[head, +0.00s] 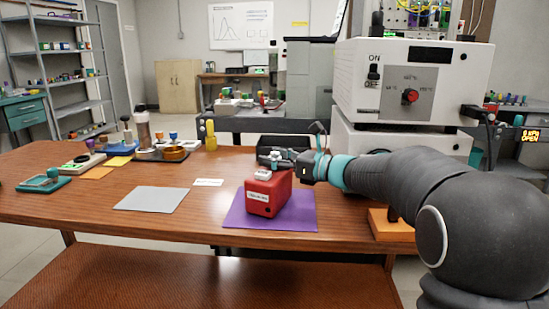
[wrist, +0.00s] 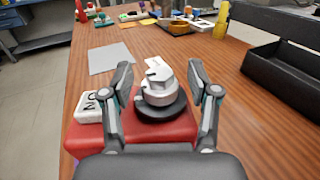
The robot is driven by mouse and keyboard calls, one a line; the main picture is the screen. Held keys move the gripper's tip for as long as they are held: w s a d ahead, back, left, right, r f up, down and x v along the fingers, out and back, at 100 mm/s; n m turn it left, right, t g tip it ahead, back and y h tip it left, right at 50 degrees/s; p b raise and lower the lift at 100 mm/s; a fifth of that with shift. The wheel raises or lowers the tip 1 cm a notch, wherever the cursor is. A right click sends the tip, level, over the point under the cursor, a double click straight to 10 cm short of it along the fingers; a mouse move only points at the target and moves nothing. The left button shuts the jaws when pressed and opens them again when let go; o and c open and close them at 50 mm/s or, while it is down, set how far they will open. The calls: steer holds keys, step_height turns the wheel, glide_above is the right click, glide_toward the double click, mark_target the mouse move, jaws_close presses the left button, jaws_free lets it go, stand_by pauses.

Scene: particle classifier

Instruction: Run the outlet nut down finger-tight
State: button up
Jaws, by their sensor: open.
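A red box-shaped unit (head: 267,196) with a white label stands on a purple mat (head: 235,217) on the wooden table. In the wrist view the red unit (wrist: 90,143) carries a silver-white stepped fitting (wrist: 158,86), which looks like the outlet nut, on a dark round collar (wrist: 160,108). My gripper (head: 270,158) is above the top of the red unit. In the wrist view my gripper (wrist: 158,78) has its two fingers apart, one on each side of the fitting, with a visible gap on both sides. Whether the nut is fully seated cannot be told.
A white block with black lettering (wrist: 87,106) sits left of the fitting on the red unit. A black open tray (wrist: 285,85) is at the right. A grey sheet (head: 150,198) lies left. A white instrument (head: 410,85) stands behind my arm.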

jaws_close()
steer(key=m+t+b, duration=0.1)
steer(key=m+t+h+b, duration=0.1)
steer(key=b, duration=0.1)
steer(key=shift+f+t+h, duration=0.25)
steer(key=shift+t+h, duration=0.05)
steer(key=shift+r+m+t+h+b, duration=0.1)
steer(key=shift+m+t+h+b, duration=0.4)
steer(key=shift+t+b, duration=0.15)
steer(key=shift+r+t, duration=0.1)
steer(key=shift+t, duration=0.15)
jaws_free()
steer(key=shift+d, duration=0.1)
